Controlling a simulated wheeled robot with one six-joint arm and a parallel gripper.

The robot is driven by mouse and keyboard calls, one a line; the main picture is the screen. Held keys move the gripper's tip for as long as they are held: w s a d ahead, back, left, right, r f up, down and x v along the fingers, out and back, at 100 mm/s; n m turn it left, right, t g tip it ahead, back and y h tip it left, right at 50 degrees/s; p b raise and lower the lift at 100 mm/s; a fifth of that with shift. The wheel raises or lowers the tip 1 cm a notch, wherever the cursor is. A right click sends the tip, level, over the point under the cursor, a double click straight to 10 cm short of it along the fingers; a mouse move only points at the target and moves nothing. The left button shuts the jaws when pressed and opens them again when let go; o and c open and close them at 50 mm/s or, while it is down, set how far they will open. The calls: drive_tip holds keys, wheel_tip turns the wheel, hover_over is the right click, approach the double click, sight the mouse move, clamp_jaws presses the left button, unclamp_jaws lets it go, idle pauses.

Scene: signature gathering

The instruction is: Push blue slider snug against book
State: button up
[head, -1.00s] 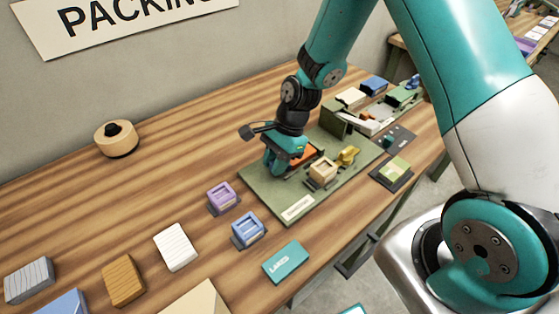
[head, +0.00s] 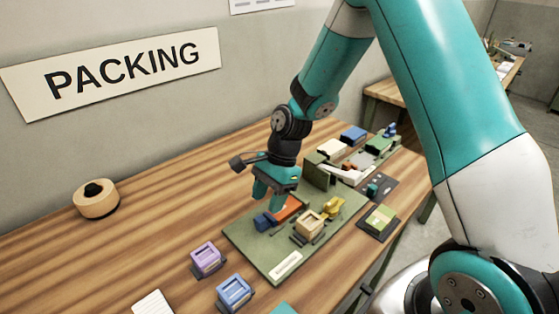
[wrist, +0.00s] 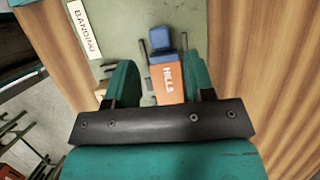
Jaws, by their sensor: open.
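The orange book (head: 288,208), marked HILLS, lies on the green board (head: 257,243). It also shows in the wrist view (wrist: 167,85). The blue slider (head: 263,220) stands at the book's left end in the head view and at its far end in the wrist view (wrist: 160,42). The two look touching or nearly so; a thin gap cannot be ruled out. My gripper (head: 268,198) is open above the book, pointing down. In the wrist view its fingers stand on either side of the book, with nothing gripped. The book's near end is hidden by my gripper.
A wooden crate-like block (head: 309,224) and a yellow piece (head: 333,207) stand beside the book on the board. Purple (head: 207,260) and blue (head: 235,292) blocks stand in front. A green upright panel (head: 319,171) rises behind. The table's left side is mostly clear.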

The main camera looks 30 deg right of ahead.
drive_tip(key=v, duration=1.1)
drive_tip(key=shift+d+r, duration=0.2)
drive_tip(key=shift+r, duration=0.1)
